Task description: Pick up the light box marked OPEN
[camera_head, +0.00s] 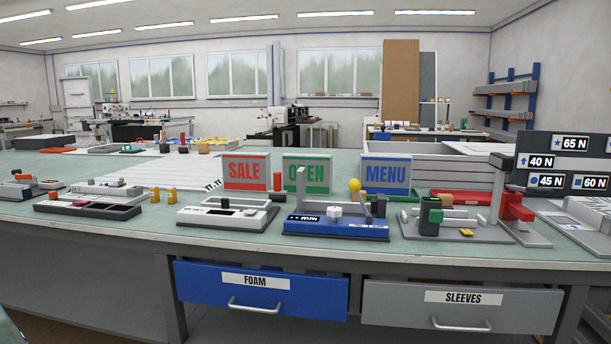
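The light box marked OPEN (307,160) stands upright on the green bench top (130,228), with a green front in a pale frame. It is the middle one of three sign boxes in a row. Small parts of the devices in front cover its lower left. The light box marked SALE (246,171), with a red front, stands to its left with a narrow gap. The light box marked MENU (387,175), with a blue front, stands to its right across a wider gap. My gripper is not in view.
Drawers FOAM (260,290) and SLEEVES (460,306) are shut below. Some bench top is bare at the front left.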

